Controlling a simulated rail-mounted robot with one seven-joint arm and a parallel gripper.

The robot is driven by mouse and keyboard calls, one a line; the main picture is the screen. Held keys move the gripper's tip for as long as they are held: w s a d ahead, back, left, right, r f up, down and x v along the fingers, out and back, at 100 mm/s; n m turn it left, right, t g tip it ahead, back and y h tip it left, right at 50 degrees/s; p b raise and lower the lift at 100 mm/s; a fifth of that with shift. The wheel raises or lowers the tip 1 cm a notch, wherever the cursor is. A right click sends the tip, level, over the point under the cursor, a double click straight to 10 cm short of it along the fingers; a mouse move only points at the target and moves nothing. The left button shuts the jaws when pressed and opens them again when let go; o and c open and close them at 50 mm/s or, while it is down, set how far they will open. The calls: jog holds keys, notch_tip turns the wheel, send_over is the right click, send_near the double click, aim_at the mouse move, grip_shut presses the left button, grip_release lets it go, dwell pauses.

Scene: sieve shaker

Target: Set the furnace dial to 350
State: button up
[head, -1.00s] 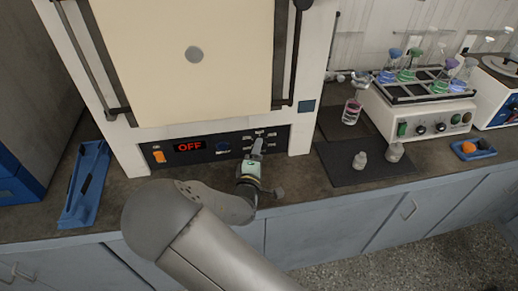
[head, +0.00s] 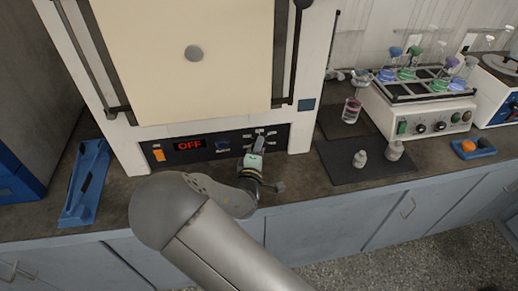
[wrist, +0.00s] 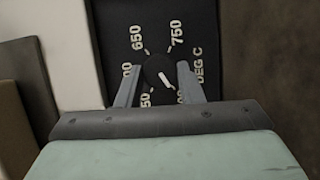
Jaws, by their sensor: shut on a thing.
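The furnace (head: 185,60) stands at left with a black control panel (head: 195,158) along its bottom. Its red display (head: 190,145) reads OFF. My gripper (head: 259,143) is at the panel's right part. In the wrist view, my gripper (wrist: 157,80) is shut on the round black dial knob (wrist: 157,68), one finger on each side. The knob's white pointer (wrist: 165,80) aims down and right, toward a partly hidden label ending in 00. The labels 650, 750 and DEG C are readable. A label ending in 50 shows at lower left, cut off by the gripper.
A blue tray (head: 86,183) lies left of the furnace. A dark mat (head: 345,172) with small bottles and a shaker (head: 425,115) with flasks stand to the right.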

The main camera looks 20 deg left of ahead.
jog(key=m+g+b, duration=0.1)
jog(key=m, duration=0.1)
jog(key=m+g+b, duration=0.1)
jog(key=m, duration=0.2)
jog(key=shift+d+r+y, duration=0.1)
jog(key=shift+r+y, duration=0.1)
jog(key=shift+y, duration=0.1)
jog(key=shift+w+d+r+m+g+y+b, duration=0.1)
jog(key=shift+m+g+y+b, duration=0.35)
jog(key=shift+m+b, duration=0.5)
jog(key=shift+r+m+g+y+b, duration=0.1)
jog(key=shift+m+g+y+b, duration=0.15)
jog(key=shift+m+g+b, duration=0.5)
jog(key=shift+m, duration=0.3)
jog(key=o, duration=1)
jog(key=shift+c, duration=0.2)
jog(key=v, duration=1.7)
jog(key=shift+s+d+b, duration=0.2)
jog(key=shift+s+b, duration=0.05)
jog(key=shift+b, duration=0.1)
jog(key=shift+f, duration=0.1)
